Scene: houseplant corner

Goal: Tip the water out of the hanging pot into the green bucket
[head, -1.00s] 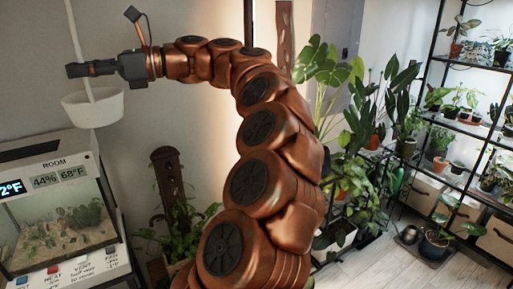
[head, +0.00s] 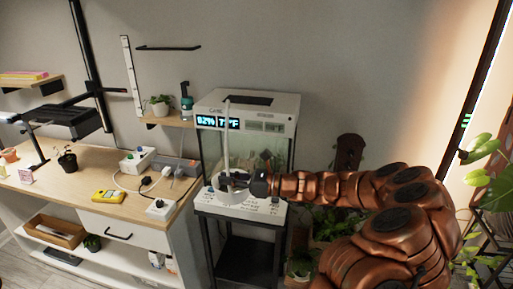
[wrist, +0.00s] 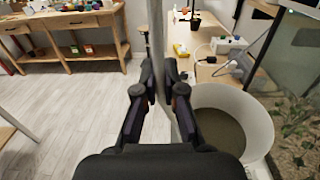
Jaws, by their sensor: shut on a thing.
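The white hanging pot (head: 232,197) hangs roughly upright from its pale upright hanger (head: 227,135), in front of the terrarium. My gripper (head: 236,179) is shut on the hanger, just above the pot. In the wrist view my gripper (wrist: 160,90) has the hanger (wrist: 157,40) between its fingers. The pot (wrist: 262,130) is at the right there, with a grey-brown surface inside; I cannot tell whether that is water. I cannot make out a green bucket in either view.
A glass terrarium (head: 285,150) on a black stand is right behind the pot. A wooden bench (head: 130,205) with power strips, cables and a yellow meter (head: 108,196) is to the left. Plants stand at the right. The wrist view shows open floor (wrist: 70,110).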

